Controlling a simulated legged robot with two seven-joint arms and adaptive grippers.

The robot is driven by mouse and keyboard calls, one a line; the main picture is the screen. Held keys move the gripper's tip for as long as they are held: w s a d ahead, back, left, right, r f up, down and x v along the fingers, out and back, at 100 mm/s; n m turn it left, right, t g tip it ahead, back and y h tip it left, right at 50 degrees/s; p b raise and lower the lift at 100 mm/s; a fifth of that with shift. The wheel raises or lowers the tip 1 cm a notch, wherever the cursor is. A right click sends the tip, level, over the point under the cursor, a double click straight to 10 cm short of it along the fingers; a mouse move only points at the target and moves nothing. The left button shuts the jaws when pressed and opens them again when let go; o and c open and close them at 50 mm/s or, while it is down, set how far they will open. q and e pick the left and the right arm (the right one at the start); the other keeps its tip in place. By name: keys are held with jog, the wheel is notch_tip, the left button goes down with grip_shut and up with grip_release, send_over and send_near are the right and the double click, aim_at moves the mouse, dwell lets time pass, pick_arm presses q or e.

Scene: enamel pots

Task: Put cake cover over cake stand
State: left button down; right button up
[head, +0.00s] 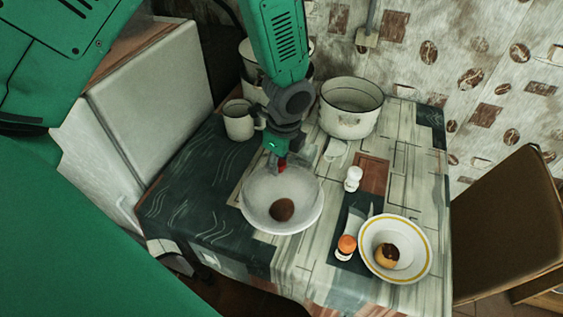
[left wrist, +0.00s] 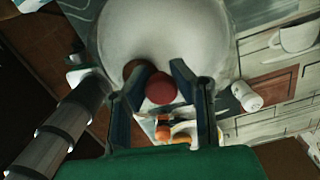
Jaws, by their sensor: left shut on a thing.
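The see-through greyish cake cover (head: 262,186) is over the pale cake stand (head: 300,228) at the table's front left. Its red knob (head: 282,163) points up and also shows in the left wrist view (left wrist: 161,88). A round brown cake (head: 282,210) shows through the cover. The stand's rim shows past the cover's lower right edge; I cannot tell whether the cover touches it. My left gripper (head: 280,160) reaches down from above and is shut on the knob, with a finger on each side in the left wrist view. My right gripper is not in view.
A white mug (head: 240,120) and a large enamel pot (head: 350,108) stand behind. A white shaker (head: 353,179), an egg in a cup (head: 346,246) and a yellow-rimmed plate (head: 420,262) with a pastry are to the right. A brown chair (head: 512,225) is at far right.

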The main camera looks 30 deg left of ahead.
pick_arm(q)
jog(key=shift+a, duration=0.35)
jog(key=shift+d, duration=0.3)
jog(key=c, duration=1.3)
grip_release()
jog(key=shift+d, duration=0.1)
jog(key=shift+d+r, duration=0.1)
jog(key=o, duration=0.5)
jog(key=shift+a, duration=0.2)
jog(key=shift+c, duration=0.2)
jog(key=shift+a, duration=0.15)
